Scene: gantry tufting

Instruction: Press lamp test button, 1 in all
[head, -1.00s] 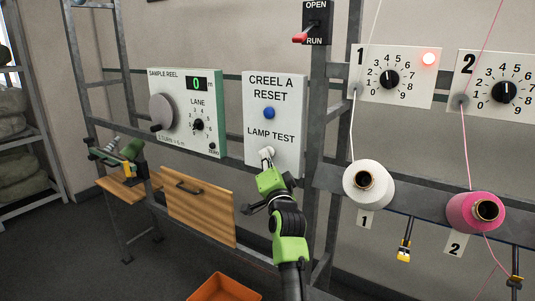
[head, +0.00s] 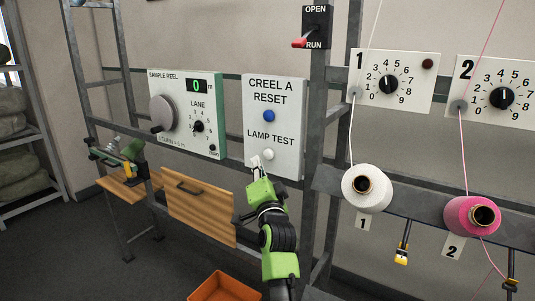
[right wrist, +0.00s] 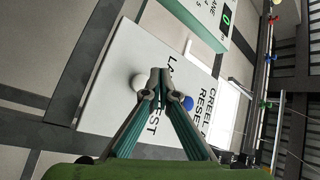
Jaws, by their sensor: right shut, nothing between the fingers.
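The lamp test button is a white knob (head: 267,154) under the words LAMP TEST on the white Creel A panel (head: 285,110). A blue reset button (head: 268,116) sits above it. My right gripper (head: 256,163) is shut and empty, its tips just below and left of the white button in the head view. In the right wrist view the closed fingertips (right wrist: 158,78) are beside the white button (right wrist: 138,83), with the blue button (right wrist: 187,103) on the other side. The white button is in plain sight, apart from the tips in the picture. My left gripper is not in view.
The sample reel panel (head: 180,90) with its crank is to the left. A red-handled open/run switch (head: 301,42) is above. Numbered dial panels and a white cone (head: 358,200) and pink cone (head: 460,218) are at the right. The lane 1 lamp (head: 428,64) is dark.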

